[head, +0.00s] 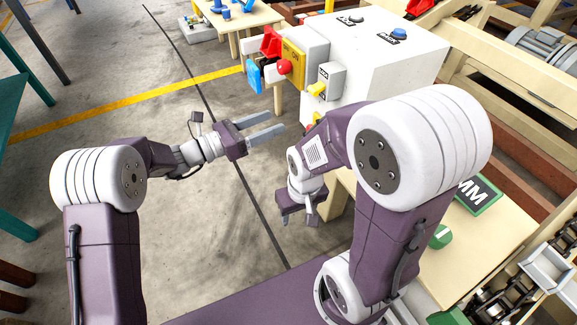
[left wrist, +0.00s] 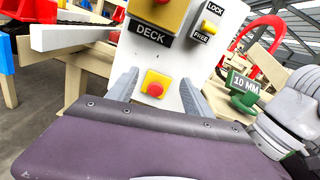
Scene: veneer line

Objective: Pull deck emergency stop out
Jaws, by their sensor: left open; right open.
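In the left wrist view a red button on a yellow plate (left wrist: 155,88) sits on the white cabinet face, between my finger tips in the picture. Above it is a black DECK label (left wrist: 150,33), and above that a yellow box with a red knob (left wrist: 158,8), cut by the frame edge. I cannot tell which button the label names. In the head view the red mushroom knob (head: 284,67) on the yellow box shows; the lower button is mostly hidden by my right arm. My left gripper (head: 278,121) is open, empty, pointing at the cabinet. My right gripper (head: 297,214) is open, pointing down.
A LOCK/FREE switch with a yellow handle (head: 316,89) sits beside the yellow box. The white cabinet (head: 375,65) carries a blue button on top. A beige table with a green-framed sign (head: 478,194) is at right. Open floor lies left of my grippers.

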